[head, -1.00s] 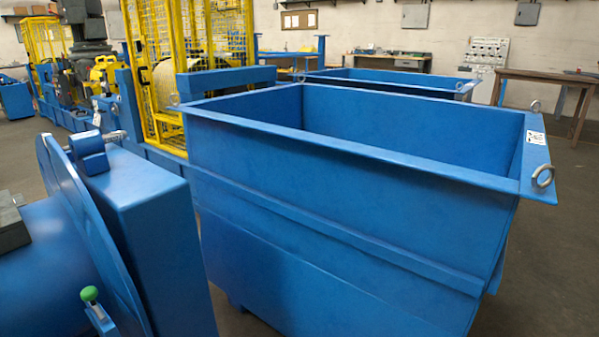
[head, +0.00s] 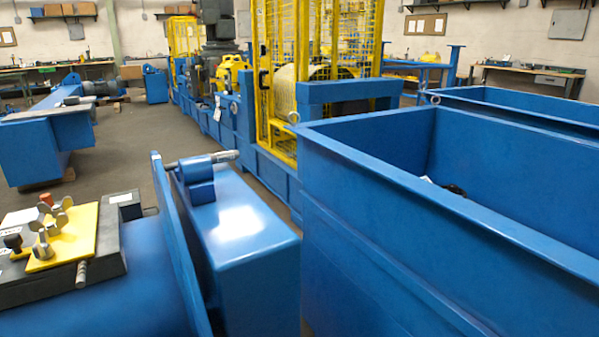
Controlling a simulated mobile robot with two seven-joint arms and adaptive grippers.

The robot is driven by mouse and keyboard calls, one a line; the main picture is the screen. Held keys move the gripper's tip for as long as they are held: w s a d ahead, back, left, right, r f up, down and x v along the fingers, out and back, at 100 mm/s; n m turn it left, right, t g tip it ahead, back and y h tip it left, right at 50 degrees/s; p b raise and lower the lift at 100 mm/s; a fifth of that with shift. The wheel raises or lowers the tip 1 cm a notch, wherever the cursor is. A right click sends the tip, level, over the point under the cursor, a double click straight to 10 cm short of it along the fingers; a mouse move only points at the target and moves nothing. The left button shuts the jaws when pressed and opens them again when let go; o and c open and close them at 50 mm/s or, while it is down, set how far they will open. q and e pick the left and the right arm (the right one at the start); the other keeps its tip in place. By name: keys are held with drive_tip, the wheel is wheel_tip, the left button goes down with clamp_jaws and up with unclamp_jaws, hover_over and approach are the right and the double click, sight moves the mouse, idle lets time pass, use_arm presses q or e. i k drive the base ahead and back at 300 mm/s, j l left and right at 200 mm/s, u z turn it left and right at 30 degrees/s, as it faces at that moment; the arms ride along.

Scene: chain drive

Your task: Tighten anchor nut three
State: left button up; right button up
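I cannot make out any anchor nut in the head view. Neither of my grippers shows. A blue machine base with yellow mesh guards (head: 295,75) runs along the middle of the room. A large pale drum (head: 312,92) shows behind the guards. A yellow housing (head: 233,76) stands farther along the base. Any nuts on the base are too small or hidden to tell.
A deep blue open bin (head: 385,230) fills the right foreground. Close in front is a blue box-shaped body (head: 240,235). Grey floor (head: 125,135) is open at centre left.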

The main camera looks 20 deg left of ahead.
sight(44, 250)
drive_tip(key=k+l+u, duration=0.2)
drive_tip(key=l+u, duration=0.25)
drive_tip(key=j+u, duration=0.1)
drive_tip(key=u, duration=0.3)
drive_tip(key=i+u, duration=0.1)
drive_tip(key=u, duration=0.3)
drive_tip(key=i+j+u, duration=0.1)
drive_tip(key=u, duration=0.3)
drive_tip(key=i+u, duration=0.1)
drive_tip(key=u, duration=0.3)
drive_tip(key=k+l+z, duration=0.2)
drive_tip(key=i, duration=0.05)
